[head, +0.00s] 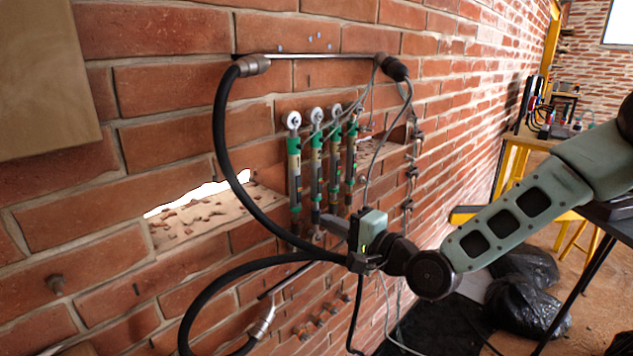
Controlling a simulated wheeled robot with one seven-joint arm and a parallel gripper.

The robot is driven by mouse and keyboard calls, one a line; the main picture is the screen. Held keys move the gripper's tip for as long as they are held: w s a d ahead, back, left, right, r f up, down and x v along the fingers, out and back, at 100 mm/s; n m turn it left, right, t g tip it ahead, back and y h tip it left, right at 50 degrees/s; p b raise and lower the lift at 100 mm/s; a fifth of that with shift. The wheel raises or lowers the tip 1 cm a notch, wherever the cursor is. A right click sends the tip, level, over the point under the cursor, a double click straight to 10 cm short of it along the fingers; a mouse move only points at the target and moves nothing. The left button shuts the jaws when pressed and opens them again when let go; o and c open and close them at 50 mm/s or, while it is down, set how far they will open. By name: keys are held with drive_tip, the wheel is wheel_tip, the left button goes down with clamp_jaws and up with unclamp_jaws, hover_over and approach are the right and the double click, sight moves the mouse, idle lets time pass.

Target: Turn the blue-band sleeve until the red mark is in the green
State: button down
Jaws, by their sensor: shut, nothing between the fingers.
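Several upright rod-like gauges with white round tops and green bands hang side by side on the brick wall; one is the leftmost gauge (294,170), another the second gauge (316,160). A blue band, a red mark and the sleeve they belong to are too small to make out. My gripper (328,221) is shut and empty, its tips pointing left at the lower ends of the gauges. It partly covers that area, and I cannot tell whether it touches anything.
A thick black hose (221,130) loops left of the gauges, and a lower hose (215,285) passes close by my gripper. A hole in the wall (200,200) opens at left. Black bags (525,300) and a yellow workbench (518,145) stand right.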

drive_tip(key=shift+w+a, duration=0.2)
drive_tip(key=shift+a, duration=0.1)
drive_tip(key=shift+w+d, duration=0.1)
drive_tip(key=shift+w, duration=0.05)
idle(0.5)
drive_tip(key=shift+d, duration=0.1)
drive_tip(key=shift+s+d, duration=0.3)
idle(0.3)
drive_tip(key=shift+s+a, duration=0.1)
drive_tip(key=shift+a, duration=0.1)
drive_tip(key=shift+w+a, duration=0.25)
drive_tip(key=shift+a, duration=0.1)
idle(0.8)
